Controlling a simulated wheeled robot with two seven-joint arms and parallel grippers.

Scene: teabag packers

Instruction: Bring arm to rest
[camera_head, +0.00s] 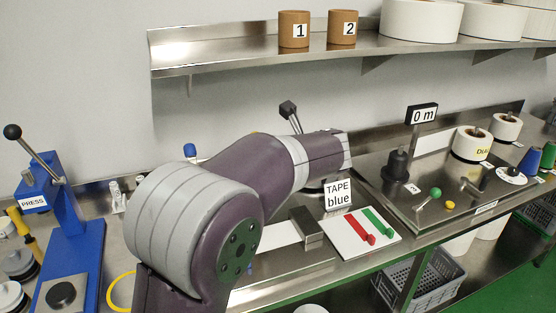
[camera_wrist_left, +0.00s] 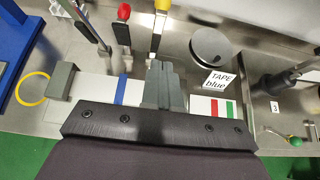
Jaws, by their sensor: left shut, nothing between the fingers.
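My left arm (camera_head: 230,200) reaches across the head view from the bottom left, over the steel bench. Its gripper is hidden in that view. In the left wrist view my left gripper (camera_wrist_left: 163,82) is shut, with its grey fingers together and empty. It is above the white strip, left of the "TAPE blue" sign (camera_wrist_left: 217,80). I cannot tell its height above the bench. My right arm and gripper are not in view.
A blue press (camera_head: 70,240) stands at the left. The "TAPE blue" sign (camera_head: 338,195) stands behind a white board (camera_head: 350,240) with red and green bars. A black post (camera_head: 397,165) and the "0 m" display (camera_head: 422,114) stand right. A steel shelf (camera_head: 230,55) runs above the bench.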

